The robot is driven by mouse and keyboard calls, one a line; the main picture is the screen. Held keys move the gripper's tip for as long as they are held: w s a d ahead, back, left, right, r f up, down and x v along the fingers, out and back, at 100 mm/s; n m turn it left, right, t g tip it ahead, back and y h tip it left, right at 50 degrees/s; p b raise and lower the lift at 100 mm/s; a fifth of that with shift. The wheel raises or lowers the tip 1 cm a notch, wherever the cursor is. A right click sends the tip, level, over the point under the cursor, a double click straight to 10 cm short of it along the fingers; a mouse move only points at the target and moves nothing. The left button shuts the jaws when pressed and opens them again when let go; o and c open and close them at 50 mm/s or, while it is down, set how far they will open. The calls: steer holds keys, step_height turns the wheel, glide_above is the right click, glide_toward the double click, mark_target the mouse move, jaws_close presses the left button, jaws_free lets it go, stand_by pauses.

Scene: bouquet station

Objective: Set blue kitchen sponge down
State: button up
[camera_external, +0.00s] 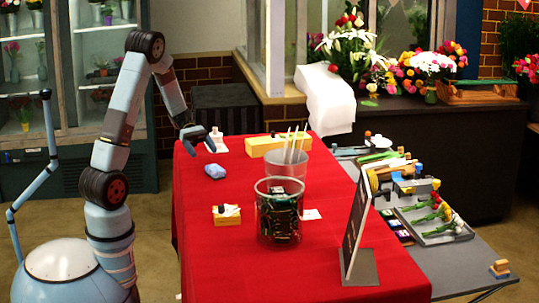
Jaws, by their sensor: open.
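The blue kitchen sponge (215,171) lies flat on the red tablecloth near the table's left edge. My gripper (206,146) is above and slightly left of it, apart from it. The gripper is open and empty, though its fingers are small in this view. Nothing covers the sponge.
On the red table (215,265) stand a white bottle (217,136), a yellow box (265,145), a clear container with white sticks (286,165), a glass bin of dark electronics (279,212), a small tan box (227,215) and a dark sign (357,232). The front left is clear.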

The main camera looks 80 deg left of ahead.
steer(key=s+d+r+m+g+y, duration=0.25)
steer(key=d+r+m, duration=0.25)
steer(key=d, duration=0.4)
steer(key=s+d+r+m+g+y, duration=0.1)
steer(key=d+r+m+g+y, duration=0.15)
steer(key=d+r+m, duration=0.45)
steer(key=s+d+r+m+t+y, duration=0.5)
steer(key=s+d+m+y, duration=0.2)
steer(key=s+d+m, duration=0.2)
steer(key=shift+s+d+m+t, duration=0.3)
steer(key=shift+d+m, duration=0.5)
steer(key=shift+d, duration=0.2)
